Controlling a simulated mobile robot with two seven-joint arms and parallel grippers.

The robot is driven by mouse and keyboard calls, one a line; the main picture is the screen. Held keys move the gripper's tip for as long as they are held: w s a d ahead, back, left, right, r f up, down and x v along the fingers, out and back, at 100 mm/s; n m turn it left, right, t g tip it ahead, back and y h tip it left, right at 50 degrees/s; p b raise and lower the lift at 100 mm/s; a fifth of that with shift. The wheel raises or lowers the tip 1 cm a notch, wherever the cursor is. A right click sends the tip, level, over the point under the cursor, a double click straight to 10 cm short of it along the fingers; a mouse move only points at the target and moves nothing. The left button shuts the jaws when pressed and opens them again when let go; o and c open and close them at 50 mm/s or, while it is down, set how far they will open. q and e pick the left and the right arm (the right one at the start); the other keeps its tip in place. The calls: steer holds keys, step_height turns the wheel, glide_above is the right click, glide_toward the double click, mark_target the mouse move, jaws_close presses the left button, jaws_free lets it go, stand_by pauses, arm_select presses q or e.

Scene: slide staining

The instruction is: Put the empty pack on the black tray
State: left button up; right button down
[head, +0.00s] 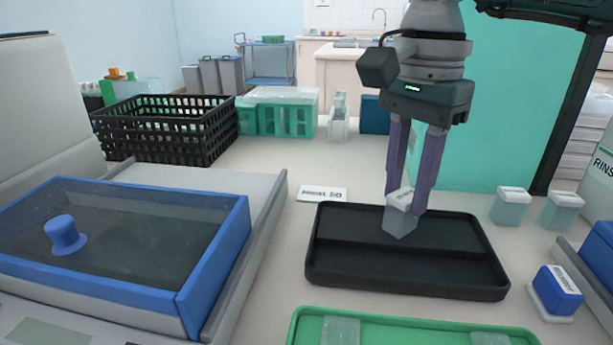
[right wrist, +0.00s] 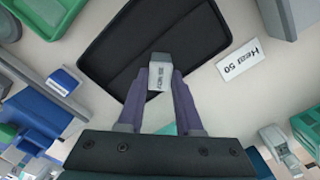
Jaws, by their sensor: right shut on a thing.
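The pack (head: 400,217) is a small grey box with a white labelled top. It also shows in the right wrist view (right wrist: 160,75). My right gripper (head: 408,205) points down with its purple fingers shut on the pack. I cannot tell whether the pack touches the tray floor. In the right wrist view the black tray (right wrist: 115,45) lies behind the pack. My left gripper is not in view.
A white card (head: 322,194) lies behind the tray. A blue-framed box (head: 215,262) with a clear lid stands at left, a green tray (head: 298,325) in front. Two small packs (head: 511,206) and a blue-white block (head: 556,291) stand at right. A black basket (head: 165,128) is behind.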

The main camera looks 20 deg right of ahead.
mark_target(404, 194)
steer(key=shift+f, duration=0.2)
steer(key=c, duration=0.6)
jaws_free()
step_height(404, 194, up, 12)
steer(key=shift+r+p, duration=0.25)
steer(key=shift+p, duration=0.1)
steer(key=shift+a, duration=0.1)
